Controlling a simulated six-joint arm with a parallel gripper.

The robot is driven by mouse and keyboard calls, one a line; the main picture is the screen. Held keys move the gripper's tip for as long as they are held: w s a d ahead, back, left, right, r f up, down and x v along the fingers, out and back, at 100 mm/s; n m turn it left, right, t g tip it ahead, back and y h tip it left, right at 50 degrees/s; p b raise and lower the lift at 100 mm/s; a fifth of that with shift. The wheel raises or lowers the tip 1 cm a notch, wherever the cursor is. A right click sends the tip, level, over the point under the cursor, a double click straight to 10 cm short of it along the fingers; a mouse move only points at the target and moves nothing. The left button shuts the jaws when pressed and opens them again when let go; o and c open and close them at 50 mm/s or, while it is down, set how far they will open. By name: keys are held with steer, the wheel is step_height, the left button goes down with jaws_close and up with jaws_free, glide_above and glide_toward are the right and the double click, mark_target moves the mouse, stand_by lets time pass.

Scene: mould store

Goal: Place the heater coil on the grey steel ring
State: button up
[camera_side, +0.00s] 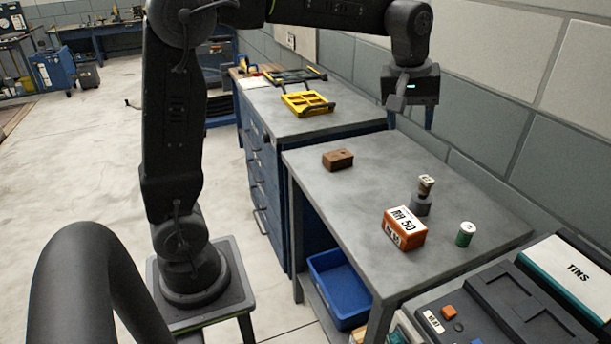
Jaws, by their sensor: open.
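A small brown piece with a pale label, which I take to be the heater coil (426,184), sits on top of a short grey piece that looks like the grey steel ring (421,207). The two touch, and the coil looks slightly tilted. They stand on the grey table (350,205), just behind an orange box. My gripper (409,119) is open and empty, pointing down. It hangs in the air well above the table, up and slightly left of the coil in the picture, and apart from it.
The orange box (404,229) marked RH 50 stands close in front of the ring. A green tin (465,234) is to the right, and a brown block (338,159) is at the back left. A blue bin (338,289) sits below.

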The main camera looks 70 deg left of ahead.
steer(key=s+d+f+m+t, duration=0.1)
steer(key=s+m, duration=0.4)
steer(key=s, duration=0.6)
steer(key=s+d+f+m+t, duration=0.2)
steer(key=s+f+m, duration=0.2)
steer(key=s, duration=0.7)
steer(key=shift+s+d+m, duration=0.25)
steer(key=shift+d+m, duration=0.1)
steer(key=shift+m, duration=0.25)
